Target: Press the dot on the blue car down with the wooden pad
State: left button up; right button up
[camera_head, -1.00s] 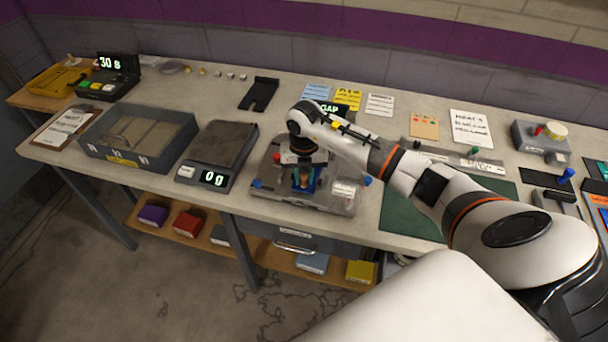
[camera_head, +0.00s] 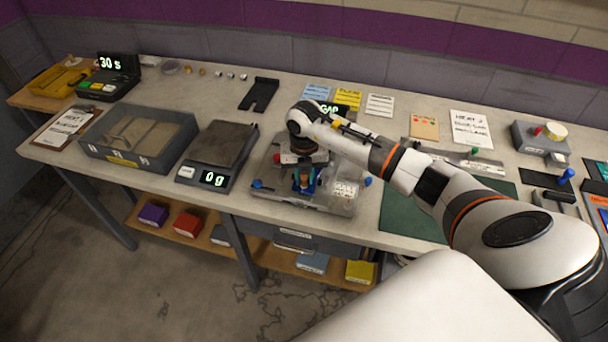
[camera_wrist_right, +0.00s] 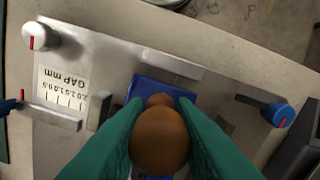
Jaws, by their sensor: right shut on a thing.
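My right gripper (camera_wrist_right: 160,130) is shut on the wooden pad (camera_wrist_right: 158,142), a brown rounded knob held between its two green fingers. In the head view the right gripper (camera_head: 304,180) points down over the grey gap fixture (camera_head: 340,205). The blue car (camera_wrist_right: 150,88) lies under the pad in the wrist view, mostly covered by the pad and fingers. The dot on it is hidden, and I cannot tell whether the pad touches the car. My left gripper is not in view.
The fixture carries a "GAP mm" scale plate (camera_wrist_right: 62,88), a knob with a red mark (camera_wrist_right: 38,36) and a blue-ended lever (camera_wrist_right: 278,114). A scale (camera_head: 218,155) reading 0 g stands to its left. A green mat (camera_head: 405,215) lies to its right.

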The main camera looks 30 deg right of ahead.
jog(key=shift+r+p, duration=2.15)
jog(key=shift+r, duration=1.15)
